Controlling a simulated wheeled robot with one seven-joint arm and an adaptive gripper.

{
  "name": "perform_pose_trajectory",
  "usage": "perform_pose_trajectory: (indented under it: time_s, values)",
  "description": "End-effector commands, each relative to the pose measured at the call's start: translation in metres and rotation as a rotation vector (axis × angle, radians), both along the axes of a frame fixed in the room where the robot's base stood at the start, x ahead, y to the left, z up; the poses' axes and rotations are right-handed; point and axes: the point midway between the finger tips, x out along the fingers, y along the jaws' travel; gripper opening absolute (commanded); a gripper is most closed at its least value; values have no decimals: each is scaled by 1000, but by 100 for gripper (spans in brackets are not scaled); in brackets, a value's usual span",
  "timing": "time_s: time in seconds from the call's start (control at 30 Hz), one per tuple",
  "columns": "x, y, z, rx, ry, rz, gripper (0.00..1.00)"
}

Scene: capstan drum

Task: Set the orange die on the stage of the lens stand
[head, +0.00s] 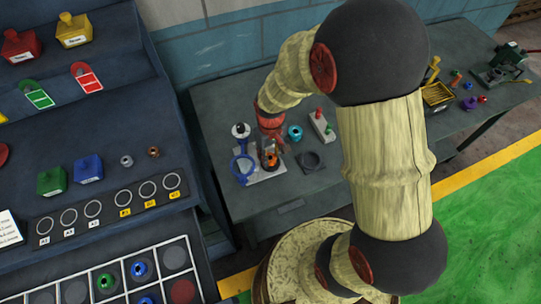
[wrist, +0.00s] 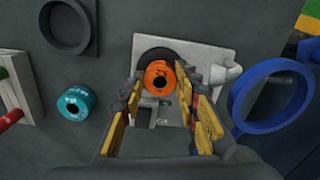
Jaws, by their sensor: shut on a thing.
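The orange die (wrist: 159,79) is a short round piece with a dark hole, between the fingertips of my gripper (wrist: 162,86). In the head view the die (head: 272,161) shows below my gripper (head: 270,150), which is shut on it. The lens stand has a pale base plate (wrist: 205,57), a blue lens ring (wrist: 238,107) and a dark round stage (wrist: 146,54). The die overlaps the stage's near part in the wrist view; whether it touches the stage I cannot tell. In the head view the blue ring (head: 235,168) is left of my gripper.
A teal ring-shaped piece (wrist: 75,103) lies on the grey table beside the stand. A dark square holder (wrist: 70,22) and a pale block with red and green knobs (head: 320,126) are near it. A blue-grey shelf unit (head: 100,130) rises at left in the head view.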

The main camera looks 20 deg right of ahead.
Motion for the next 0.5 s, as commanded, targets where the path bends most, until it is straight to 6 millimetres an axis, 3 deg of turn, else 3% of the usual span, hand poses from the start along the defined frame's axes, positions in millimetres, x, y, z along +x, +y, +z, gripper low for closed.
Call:
perform_pose_trajectory:
  time_s: [0.2,0.23,0.5]
  values:
    - [0,0,-4,0,0,0,0]
    - [0,0,-3,0,0,0,33]
    - [0,0,-3,0,0,0,48]
